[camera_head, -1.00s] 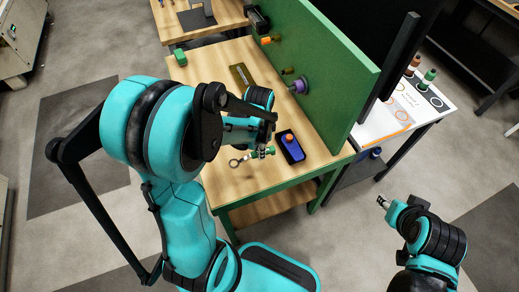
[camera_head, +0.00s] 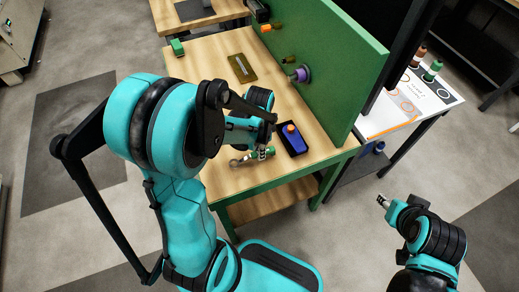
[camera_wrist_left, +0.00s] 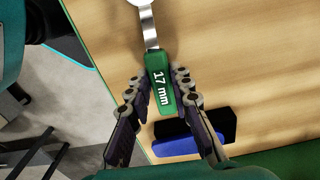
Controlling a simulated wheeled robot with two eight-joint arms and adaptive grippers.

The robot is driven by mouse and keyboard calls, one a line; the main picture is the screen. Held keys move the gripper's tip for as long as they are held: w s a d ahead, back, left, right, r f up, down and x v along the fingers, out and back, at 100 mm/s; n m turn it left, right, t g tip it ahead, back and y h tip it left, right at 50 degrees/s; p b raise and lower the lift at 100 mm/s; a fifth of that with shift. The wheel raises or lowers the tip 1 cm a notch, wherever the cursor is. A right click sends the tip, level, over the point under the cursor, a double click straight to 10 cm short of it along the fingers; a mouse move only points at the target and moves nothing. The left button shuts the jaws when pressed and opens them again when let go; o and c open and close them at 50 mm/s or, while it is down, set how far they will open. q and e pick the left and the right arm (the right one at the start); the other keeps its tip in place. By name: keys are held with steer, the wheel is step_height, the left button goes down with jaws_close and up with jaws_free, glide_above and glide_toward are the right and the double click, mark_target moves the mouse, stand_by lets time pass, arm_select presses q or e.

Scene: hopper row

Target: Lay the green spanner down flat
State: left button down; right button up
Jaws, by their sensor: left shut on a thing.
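The green spanner has a green handle marked "17 mm" (camera_wrist_left: 161,82) and a silver shaft that runs to the top edge of the left wrist view. In the head view its silver ring end (camera_head: 238,162) points left over the near part of the wooden bench. My left gripper (camera_head: 263,153) is shut on the green handle, with one finger on each side in the wrist view (camera_wrist_left: 158,90). The spanner is low over the bench; whether it touches the top I cannot tell. My right gripper (camera_head: 383,201) is away from the bench at right, too small to judge.
A dark tray (camera_head: 299,151) with a blue, orange-topped thing (camera_head: 291,130) sits close right of the spanner. A green panel (camera_head: 335,70) stands along the bench's right side. A brown plate (camera_head: 242,68) lies farther back. Bare wood (camera_head: 205,70) is free at left.

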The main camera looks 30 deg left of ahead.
arm_select(q)
steer(key=shift+f, duration=0.1)
steer(key=shift+f+b, duration=0.65)
steer(key=shift+r, duration=0.1)
steer(key=c, duration=1.3)
jaws_free()
step_height(320, 180, up, 12)
steer(key=shift+r, duration=0.1)
